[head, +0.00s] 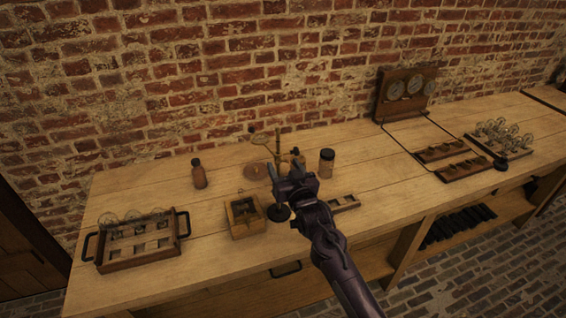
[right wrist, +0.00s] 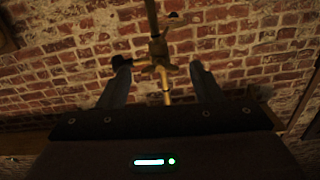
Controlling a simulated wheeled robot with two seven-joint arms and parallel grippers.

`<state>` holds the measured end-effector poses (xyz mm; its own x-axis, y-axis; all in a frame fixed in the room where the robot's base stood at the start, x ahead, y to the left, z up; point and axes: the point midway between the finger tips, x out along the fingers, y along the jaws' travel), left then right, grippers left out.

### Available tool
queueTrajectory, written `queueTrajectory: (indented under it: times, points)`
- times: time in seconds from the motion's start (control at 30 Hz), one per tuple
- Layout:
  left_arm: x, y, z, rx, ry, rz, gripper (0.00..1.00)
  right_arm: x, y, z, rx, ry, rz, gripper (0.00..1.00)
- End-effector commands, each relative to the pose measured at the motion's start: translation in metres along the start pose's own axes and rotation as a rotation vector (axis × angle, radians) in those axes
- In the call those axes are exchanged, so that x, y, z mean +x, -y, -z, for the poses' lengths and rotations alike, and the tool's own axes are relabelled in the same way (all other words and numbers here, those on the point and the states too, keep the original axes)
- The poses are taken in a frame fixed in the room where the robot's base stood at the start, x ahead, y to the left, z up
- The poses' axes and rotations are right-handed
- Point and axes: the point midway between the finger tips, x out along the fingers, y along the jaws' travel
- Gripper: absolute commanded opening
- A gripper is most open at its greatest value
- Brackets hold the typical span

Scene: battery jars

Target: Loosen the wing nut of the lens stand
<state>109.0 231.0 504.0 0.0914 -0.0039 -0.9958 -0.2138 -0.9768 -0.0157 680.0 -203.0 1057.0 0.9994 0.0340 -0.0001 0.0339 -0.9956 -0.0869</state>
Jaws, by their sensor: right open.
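The lens stand (head: 278,143) is brass, with an upright rod and a round lens ring (head: 262,138) out to its left, near the back of the table. My right gripper (head: 287,174) is open in front of the stand and partly hides its lower part. In the right wrist view the stand's brass rod (right wrist: 154,22) runs between my open fingers (right wrist: 160,67). A brass lobed fitting on the rod, apparently the wing nut (right wrist: 158,66), shows between the fingertips, apart from both. My left gripper is not in view.
A brown bottle (head: 199,174) stands left of the stand and a dark jar (head: 326,163) right. A small wooden box (head: 232,232) is in front. A handled tray (head: 132,262) is at left; a gauge board (head: 404,92) is at back right. Brick wall behind.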

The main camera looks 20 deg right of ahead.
Motion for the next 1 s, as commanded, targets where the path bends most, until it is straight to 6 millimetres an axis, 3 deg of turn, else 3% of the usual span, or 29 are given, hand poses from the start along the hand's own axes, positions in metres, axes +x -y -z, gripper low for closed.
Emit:
queueTrajectory:
  times: [0.17,0.47,0.8,1.0]
  points:
    - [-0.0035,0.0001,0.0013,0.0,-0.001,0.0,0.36,0.0117,0.0002,0.0004,0.0,0.0,0.0,0.59]
    - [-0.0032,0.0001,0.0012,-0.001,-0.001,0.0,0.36,0.013,0.0002,-0.0007,0.0,0.001,0.0,0.58]
    - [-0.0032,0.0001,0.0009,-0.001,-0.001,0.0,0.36,0.0128,0.0001,-0.0007,0.0,0.001,0.0,0.15]
    - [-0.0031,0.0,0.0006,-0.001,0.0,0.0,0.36,0.0128,0.0001,-0.0007,-0.016,0.001,0.0,0.15]
